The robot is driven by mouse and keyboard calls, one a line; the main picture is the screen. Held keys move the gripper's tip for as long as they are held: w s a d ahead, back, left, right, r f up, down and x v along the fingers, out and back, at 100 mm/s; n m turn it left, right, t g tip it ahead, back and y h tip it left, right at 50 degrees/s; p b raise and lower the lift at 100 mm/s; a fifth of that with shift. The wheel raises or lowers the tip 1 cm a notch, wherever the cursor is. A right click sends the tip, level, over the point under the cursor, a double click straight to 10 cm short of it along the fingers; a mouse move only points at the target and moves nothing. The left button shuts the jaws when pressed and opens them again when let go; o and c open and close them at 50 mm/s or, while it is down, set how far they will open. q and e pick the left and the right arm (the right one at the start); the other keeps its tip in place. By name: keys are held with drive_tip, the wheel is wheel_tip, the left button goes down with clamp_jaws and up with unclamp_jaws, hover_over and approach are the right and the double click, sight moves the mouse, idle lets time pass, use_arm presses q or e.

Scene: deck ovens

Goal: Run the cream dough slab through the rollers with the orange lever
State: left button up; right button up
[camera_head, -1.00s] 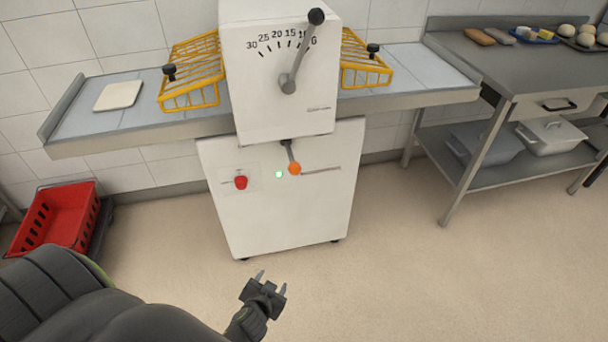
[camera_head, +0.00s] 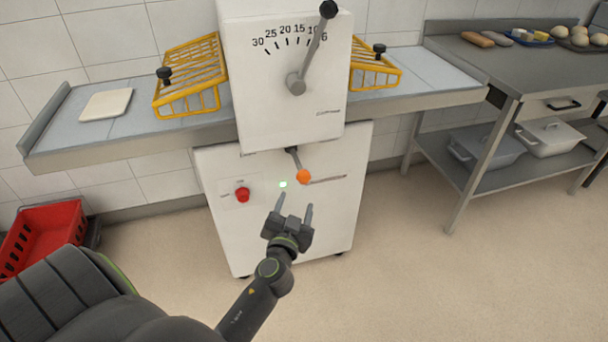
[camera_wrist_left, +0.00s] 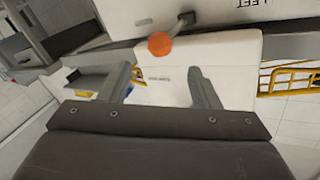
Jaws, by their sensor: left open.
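The cream dough slab (camera_head: 106,104) lies flat on the left table (camera_head: 70,125) of the sheeter, left of the yellow guard. The orange lever (camera_head: 303,177) hangs from a short dark arm on the white front panel. Its orange knob also shows in the left wrist view (camera_wrist_left: 160,44), beyond the fingers. My left gripper (camera_head: 294,206) is open and empty, in front of the panel and a little below the orange knob, apart from it. In the left wrist view its two fingers (camera_wrist_left: 160,88) are spread. My right gripper is not in view.
A red knob (camera_head: 242,194) sits on the panel left of the lever, with a small green light (camera_head: 283,184) between. Yellow guards (camera_head: 190,82) flank the white head with its dial lever (camera_head: 312,52). A steel table (camera_head: 540,70) stands right. A red crate (camera_head: 38,240) is on the floor left.

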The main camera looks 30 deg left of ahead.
sight(302, 182)
use_arm(q)
drive_tip(key=x, duration=1.1)
drive_tip(key=shift+w+p, duration=0.25)
drive_tip(key=shift+p, duration=0.1)
drive_tip(key=shift+c, duration=0.4)
